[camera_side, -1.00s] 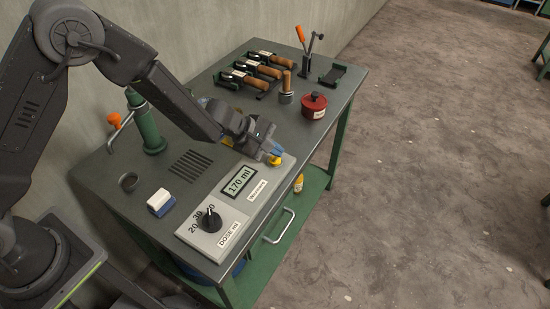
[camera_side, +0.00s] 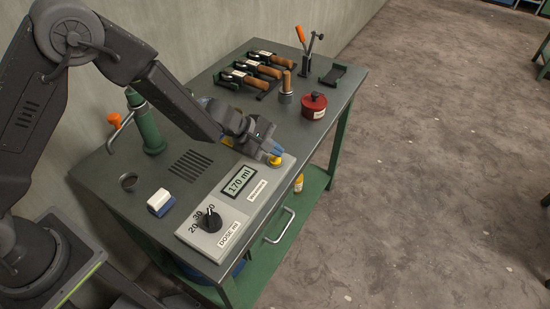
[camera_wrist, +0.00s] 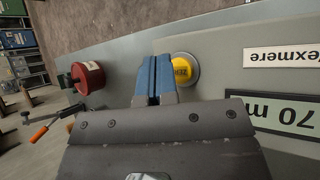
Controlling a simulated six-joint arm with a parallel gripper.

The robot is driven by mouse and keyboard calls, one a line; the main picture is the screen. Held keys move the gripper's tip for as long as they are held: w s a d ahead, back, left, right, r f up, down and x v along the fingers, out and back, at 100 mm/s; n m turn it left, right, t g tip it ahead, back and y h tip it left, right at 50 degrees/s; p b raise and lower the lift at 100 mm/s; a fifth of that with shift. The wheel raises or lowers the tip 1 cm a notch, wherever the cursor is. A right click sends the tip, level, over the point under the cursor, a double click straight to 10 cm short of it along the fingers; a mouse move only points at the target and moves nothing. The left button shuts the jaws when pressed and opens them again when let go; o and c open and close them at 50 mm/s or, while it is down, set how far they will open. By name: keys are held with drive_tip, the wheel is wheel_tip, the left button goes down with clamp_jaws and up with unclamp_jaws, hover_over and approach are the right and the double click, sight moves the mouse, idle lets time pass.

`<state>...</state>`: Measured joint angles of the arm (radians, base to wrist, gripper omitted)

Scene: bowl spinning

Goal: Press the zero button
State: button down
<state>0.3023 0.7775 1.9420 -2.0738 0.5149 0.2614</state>
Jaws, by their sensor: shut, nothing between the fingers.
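The zero button (camera_wrist: 184,67) is a round yellow button in a grey ring, with lettering on its face; in the wrist view it lies just right of my fingertips. In the side view the yellow button (camera_side: 275,160) shows at the far end of the grey control panel (camera_side: 257,206). The panel's display (camera_side: 239,182) reads 170 ml. My gripper (camera_wrist: 154,76) has blue fingers that are shut with nothing between them. In the side view my gripper (camera_side: 277,152) is right at the button; whether it touches cannot be told.
A black dose dial (camera_side: 211,220) sits at the panel's near end. A red lidded pot (camera_side: 313,105), a wooden-handled tool (camera_side: 287,84) and several portafilter-like tools stand farther back. The bench's right edge is close to the button.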

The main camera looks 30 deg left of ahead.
sight(274, 161)
drive_tip(key=shift+f, duration=0.15)
drive_tip(key=shift+f, duration=0.3)
drive_tip(key=shift+f, duration=0.5)
idle(0.7)
drive_tip(key=shift+r, duration=0.9)
drive_tip(key=shift+r, duration=2.5)
